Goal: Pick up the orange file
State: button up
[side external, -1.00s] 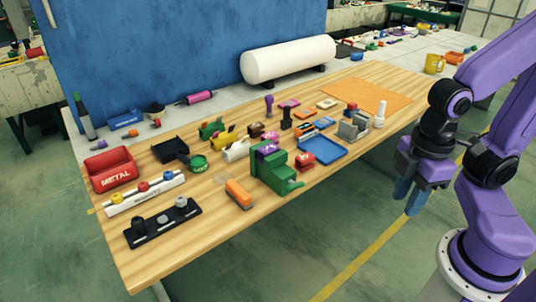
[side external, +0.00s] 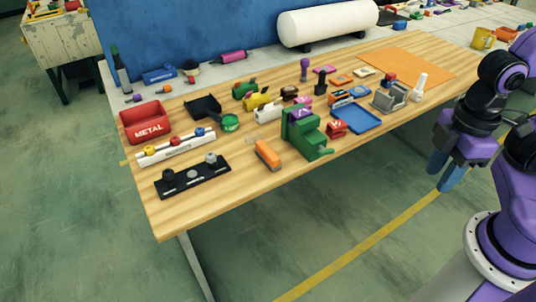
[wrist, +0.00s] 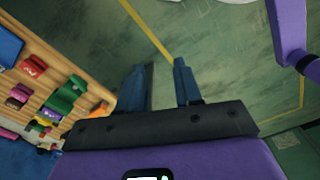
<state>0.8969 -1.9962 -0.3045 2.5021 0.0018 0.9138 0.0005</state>
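An orange, oblong block-like piece (side external: 267,154) with a dark edge lies near the front edge of the wooden table; it looks like the orange file, though its shape is too small to be sure. In the wrist view, an orange piece (wrist: 98,109) shows beside the gripper's left finger, partly hidden by the gripper body. My gripper (side external: 444,175) hangs off the table's front right side, over the floor, well away from the orange piece. In the wrist view its two blue fingers (wrist: 160,67) are apart with nothing between them.
A green vise (side external: 304,137) stands right of the orange piece. A black rack (side external: 192,177) and a red METAL bin (side external: 147,122) are to its left. A blue tray (side external: 357,118) and an orange sheet (side external: 408,64) lie farther right. Bare wood surrounds the front edge.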

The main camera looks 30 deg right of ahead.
jog(key=o, duration=0.6)
jog(key=shift+w+a, duration=0.1)
jog(key=w+a+r+m, duration=0.2)
jog(key=w+a+m, duration=0.2)
jog(key=w+a, duration=0.65)
jog(key=m, duration=0.9)
send_over(267, 148)
notch_tip(267, 148, down, 9)
jog(key=f, duration=1.1)
jog(key=shift+w+a+f, duration=0.1)
jog(key=shift+a+f, duration=0.15)
jog(key=shift+a, duration=0.1)
jog(key=shift+d+f, duration=0.15)
jog(key=shift+f, duration=1.15)
jog(key=shift+d+f, duration=0.1)
jog(key=shift+f, duration=1.15)
